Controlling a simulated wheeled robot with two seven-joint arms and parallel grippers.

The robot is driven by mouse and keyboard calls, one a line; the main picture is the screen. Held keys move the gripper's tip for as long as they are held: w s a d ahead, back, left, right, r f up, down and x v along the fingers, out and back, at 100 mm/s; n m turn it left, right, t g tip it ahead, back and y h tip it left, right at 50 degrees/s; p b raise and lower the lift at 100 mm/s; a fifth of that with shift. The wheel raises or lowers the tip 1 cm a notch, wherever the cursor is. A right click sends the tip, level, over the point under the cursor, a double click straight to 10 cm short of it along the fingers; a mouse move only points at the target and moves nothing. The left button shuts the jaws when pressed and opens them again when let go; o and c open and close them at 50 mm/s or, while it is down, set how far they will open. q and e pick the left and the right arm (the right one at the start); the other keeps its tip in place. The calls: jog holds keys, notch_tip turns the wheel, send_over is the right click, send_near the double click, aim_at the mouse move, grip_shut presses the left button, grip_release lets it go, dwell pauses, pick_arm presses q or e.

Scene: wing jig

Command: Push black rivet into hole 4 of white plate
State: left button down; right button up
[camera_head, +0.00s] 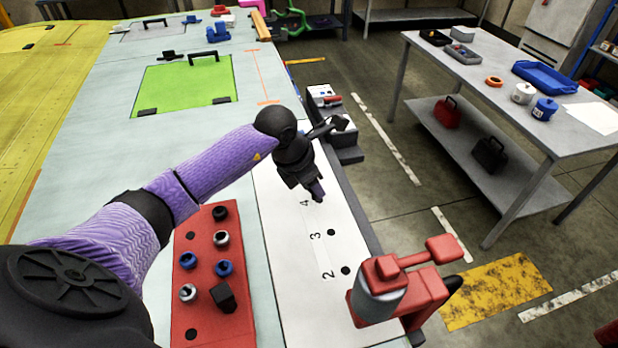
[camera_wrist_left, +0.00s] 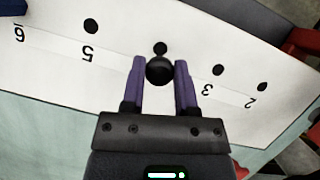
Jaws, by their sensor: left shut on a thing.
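The white plate (camera_head: 285,230) lies along the table edge, with numbered dark holes; it fills much of the left wrist view (camera_wrist_left: 60,60). My left gripper (camera_head: 317,193) is over the plate near the number 4, fingers pointing down. In the left wrist view its purple fingers (camera_wrist_left: 160,75) are shut on the round black rivet (camera_wrist_left: 159,71). Hole 4 (camera_wrist_left: 160,47) shows as a dark spot just beyond the rivet's head, which nearly touches it in the picture. Whether the rivet's tip touches the plate is hidden. My right gripper is not seen.
A red block (camera_head: 205,315) with several rivets stands left of the plate. A red clamp (camera_head: 400,282) sits at the plate's near end, and a dark clamp-like device (camera_head: 335,125) at its far end. A grey side table (camera_head: 440,65) stands to the right.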

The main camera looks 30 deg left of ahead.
pick_arm(q)
jog(key=shift+w+a, duration=0.1)
jog(key=shift+w, duration=0.1)
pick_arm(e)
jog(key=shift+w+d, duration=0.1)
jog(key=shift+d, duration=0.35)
pick_arm(q)
jog(key=shift+w, duration=0.1)
jog(key=shift+w+d, duration=0.1)
jog(key=shift+d, duration=0.45)
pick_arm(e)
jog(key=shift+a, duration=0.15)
pick_arm(q)
jog(key=shift+f, duration=0.1)
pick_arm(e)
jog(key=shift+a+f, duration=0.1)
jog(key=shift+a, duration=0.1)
